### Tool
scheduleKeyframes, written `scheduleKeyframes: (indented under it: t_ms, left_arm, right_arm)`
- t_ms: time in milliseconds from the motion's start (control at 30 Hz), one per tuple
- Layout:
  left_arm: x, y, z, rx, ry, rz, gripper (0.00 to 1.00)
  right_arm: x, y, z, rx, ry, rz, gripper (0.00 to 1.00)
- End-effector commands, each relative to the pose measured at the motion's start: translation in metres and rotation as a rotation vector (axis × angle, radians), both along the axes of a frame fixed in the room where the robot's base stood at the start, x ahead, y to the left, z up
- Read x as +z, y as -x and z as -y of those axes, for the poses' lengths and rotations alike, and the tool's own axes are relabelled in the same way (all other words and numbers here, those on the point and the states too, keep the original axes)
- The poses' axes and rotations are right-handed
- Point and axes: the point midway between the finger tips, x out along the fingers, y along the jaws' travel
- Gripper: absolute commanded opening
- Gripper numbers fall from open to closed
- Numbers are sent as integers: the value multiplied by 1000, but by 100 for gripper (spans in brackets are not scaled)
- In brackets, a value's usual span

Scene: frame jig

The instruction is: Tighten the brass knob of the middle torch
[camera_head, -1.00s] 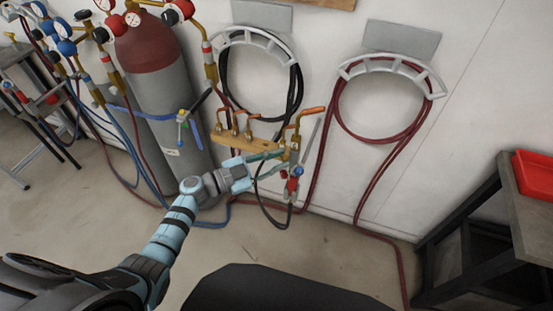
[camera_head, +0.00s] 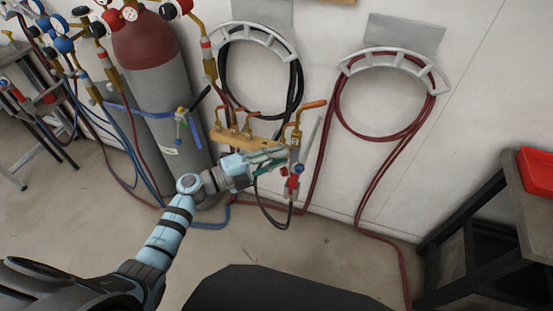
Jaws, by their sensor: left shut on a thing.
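My left gripper (camera_head: 279,158) is at the brass torch (camera_head: 296,137) with the orange-copper tip, on the right end of the wooden rack (camera_head: 228,137). Its fingers are shut on a small part at the near side of this torch. That part is mostly hidden by the fingers, and I cannot make out the knob itself. A red and blue valve fitting (camera_head: 292,182) hangs just below the fingers. Several smaller copper tips (camera_head: 234,117) stand on the rack to the left. My right gripper is not in view.
A grey gas cylinder (camera_head: 165,100) with a red top stands left of the rack. Black hose (camera_head: 294,96) and red hose (camera_head: 342,113) hang on wall brackets. A dark bench (camera_head: 455,235) with a red bin (camera_head: 537,170) stands at right. Hoses run along the floor.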

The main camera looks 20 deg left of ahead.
Motion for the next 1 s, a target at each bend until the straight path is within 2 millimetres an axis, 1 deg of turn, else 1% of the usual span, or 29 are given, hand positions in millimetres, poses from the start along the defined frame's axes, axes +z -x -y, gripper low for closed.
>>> scheduleKeyframes:
  t_ms: [100,400,933,967,1000]
  left_arm:
    - [-2,0,0,0,-51,56,0]
    - [-1,0,0,1,-132,146,0]
    - [-1,0,0,1,-149,165,0]
    - [-1,0,0,1,-149,165,22]
    - [-1,0,0,1,-149,165,28]
  right_arm:
    - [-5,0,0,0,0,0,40]
    - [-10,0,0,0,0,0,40]
    - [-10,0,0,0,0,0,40]
    - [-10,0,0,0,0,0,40]
    - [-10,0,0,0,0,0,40]
